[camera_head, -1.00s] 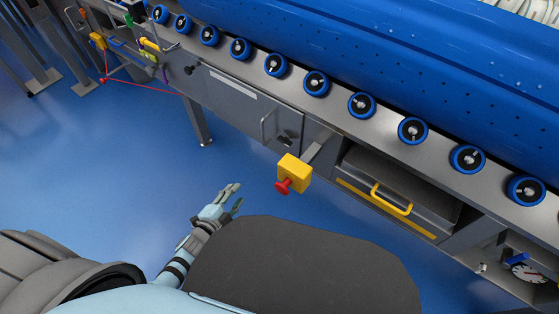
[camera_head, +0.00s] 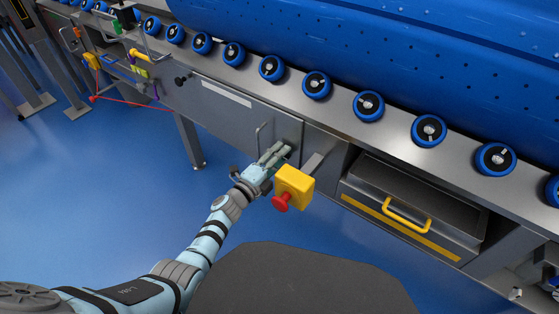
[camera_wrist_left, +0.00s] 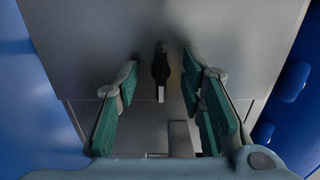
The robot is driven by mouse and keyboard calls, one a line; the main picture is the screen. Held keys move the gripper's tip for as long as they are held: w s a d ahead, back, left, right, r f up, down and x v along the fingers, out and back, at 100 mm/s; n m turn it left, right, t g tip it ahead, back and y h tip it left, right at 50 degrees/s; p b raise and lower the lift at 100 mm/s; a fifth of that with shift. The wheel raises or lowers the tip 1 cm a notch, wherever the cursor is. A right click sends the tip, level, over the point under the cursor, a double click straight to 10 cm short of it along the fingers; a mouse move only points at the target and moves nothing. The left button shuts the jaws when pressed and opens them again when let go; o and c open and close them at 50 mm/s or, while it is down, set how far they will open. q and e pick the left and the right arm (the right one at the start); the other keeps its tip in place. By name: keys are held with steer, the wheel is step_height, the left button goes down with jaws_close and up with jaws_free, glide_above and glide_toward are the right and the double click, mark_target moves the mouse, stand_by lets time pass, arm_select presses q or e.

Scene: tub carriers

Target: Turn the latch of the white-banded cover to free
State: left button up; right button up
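The white-banded cover (camera_head: 238,108) is a grey panel on the front of the conveyor frame, with a white strip near its top and a bar handle. Its latch (camera_wrist_left: 161,66), a small dark lever with a pale end, shows in the left wrist view. In the head view my gripper largely hides the latch. My left gripper (camera_head: 277,154) is at the right end of the cover. In the left wrist view my left gripper (camera_wrist_left: 160,75) is open, its green-padded fingers on either side of the latch with gaps. I cannot tell the latch's exact angle. My right gripper is out of view.
A yellow box with a red button (camera_head: 294,187) sticks out just right of my left gripper. A drawer with a yellow handle (camera_head: 407,215) is further right. Blue-rimmed rollers (camera_head: 317,85) line the frame above. The blue floor at left is open.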

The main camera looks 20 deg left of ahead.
arm_select(q)
jaws_close()
steer(key=shift+r+n, duration=0.1)
steer(key=shift+n, duration=0.3)
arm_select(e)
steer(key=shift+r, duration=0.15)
arm_select(q)
steer(key=shift+w+n+p, duration=0.1)
steer(key=shift+n+p, duration=1.7)
steer(key=shift+n, duration=6.8)
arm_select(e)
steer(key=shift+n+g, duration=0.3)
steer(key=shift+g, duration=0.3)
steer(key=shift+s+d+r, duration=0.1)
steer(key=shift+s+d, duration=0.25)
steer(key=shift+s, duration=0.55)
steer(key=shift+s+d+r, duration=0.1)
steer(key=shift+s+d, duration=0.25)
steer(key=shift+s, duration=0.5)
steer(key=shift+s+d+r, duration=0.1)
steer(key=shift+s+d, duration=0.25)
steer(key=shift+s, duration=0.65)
arm_select(q)
jaws_free()
